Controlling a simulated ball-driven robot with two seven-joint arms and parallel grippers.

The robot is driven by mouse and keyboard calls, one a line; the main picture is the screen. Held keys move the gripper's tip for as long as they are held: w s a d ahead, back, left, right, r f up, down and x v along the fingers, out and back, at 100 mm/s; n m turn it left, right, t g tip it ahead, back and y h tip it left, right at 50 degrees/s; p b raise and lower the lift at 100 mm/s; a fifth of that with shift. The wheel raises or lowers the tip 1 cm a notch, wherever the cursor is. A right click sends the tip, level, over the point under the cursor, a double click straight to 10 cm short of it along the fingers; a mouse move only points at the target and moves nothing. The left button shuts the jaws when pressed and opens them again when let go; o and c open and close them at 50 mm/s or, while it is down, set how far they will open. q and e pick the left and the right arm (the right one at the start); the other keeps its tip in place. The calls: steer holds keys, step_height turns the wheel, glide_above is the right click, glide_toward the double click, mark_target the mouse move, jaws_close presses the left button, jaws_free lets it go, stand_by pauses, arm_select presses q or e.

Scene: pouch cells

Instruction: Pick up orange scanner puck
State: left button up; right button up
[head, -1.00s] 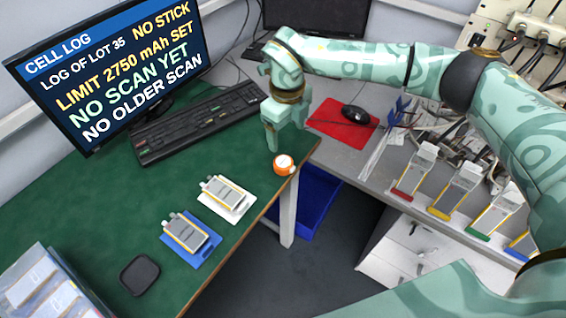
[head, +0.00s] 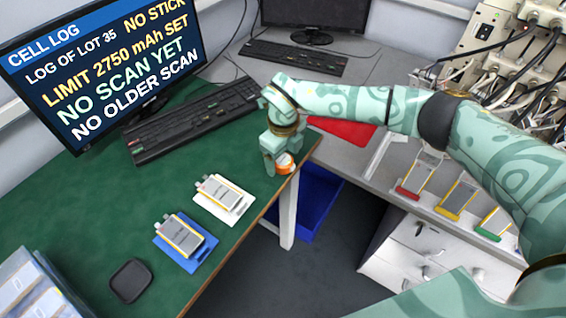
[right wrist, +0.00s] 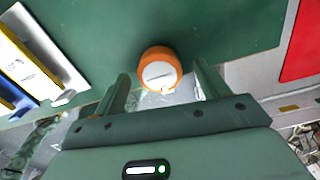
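The orange scanner puck (head: 285,163) has a white top and stands on the green table near its right front corner. In the right wrist view the puck (right wrist: 160,70) sits just ahead of and between the fingertips. My right gripper (head: 280,162) is down at the puck and partly hides it in the head view. In the wrist view the right gripper (right wrist: 162,88) has its fingers spread, with a gap on each side of the puck. My left gripper is not in view.
A white card (head: 236,211) and a blue card (head: 199,258) with pouch cells lie left of the puck. A black pad (head: 131,281) and a keyboard (head: 195,118) are on the green table (head: 90,205). The table edge drops off close to the puck.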

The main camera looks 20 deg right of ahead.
steer(key=c, duration=1.1)
steer(key=shift+o, duration=0.2)
steer(key=shift+r, duration=0.1)
